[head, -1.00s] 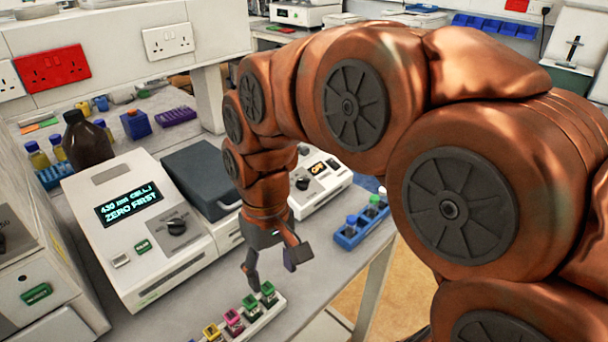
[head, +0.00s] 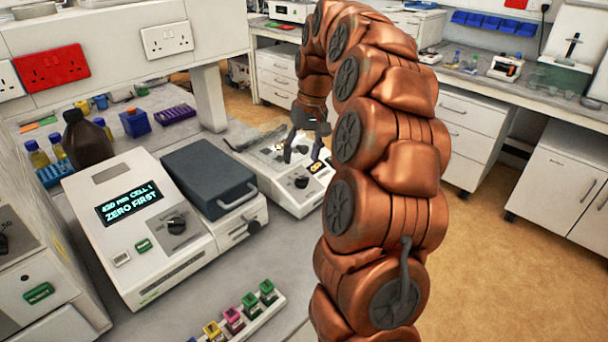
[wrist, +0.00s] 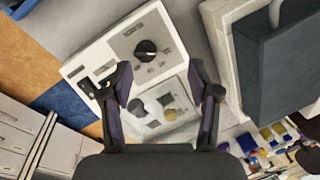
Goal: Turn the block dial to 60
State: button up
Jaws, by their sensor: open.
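The white block unit (head: 290,200) stands on the bench right of the dark-lidded instrument. Its black dial (head: 301,182) is on the front panel, beside a small lit orange display (head: 318,167) too small to read surely. In the wrist view the dial (wrist: 146,50) shows clear on its grey panel, just beyond the fingertips. My gripper (head: 302,153) is above the unit, apart from the dial. In the wrist view my gripper (wrist: 160,72) has its fingers spread, with nothing between them. The dial's exact setting is unreadable.
A white instrument (head: 130,250) with its own knob (head: 176,226) and a dark lid (head: 208,180) with a handle stand left of the unit. A rack of colourful-capped vials (head: 240,318) is at the front. The floor (head: 510,260) at right is open.

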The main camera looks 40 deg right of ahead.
aim_at(303, 178)
jog(key=d, duration=0.2)
jog(key=shift+w+d+f+m, duration=0.2)
jog(key=shift+w+d+m, duration=0.05)
jog(key=shift+d+m, duration=0.05)
jog(key=shift+w+a+f+p, duration=0.1)
jog(key=shift+a+f+p, duration=0.2)
jog(key=shift+f, duration=0.95)
jog(key=shift+w+a+f+p, duration=0.15)
jog(key=shift+f+p, duration=0.25)
jog(key=shift+f, duration=0.9)
jog(key=shift+s+a+f+p, duration=0.1)
jog(key=shift+a+f+p, duration=0.2)
jog(key=shift+f, duration=0.95)
jog(key=shift+d, duration=0.1)
jog(key=c, duration=1.2)
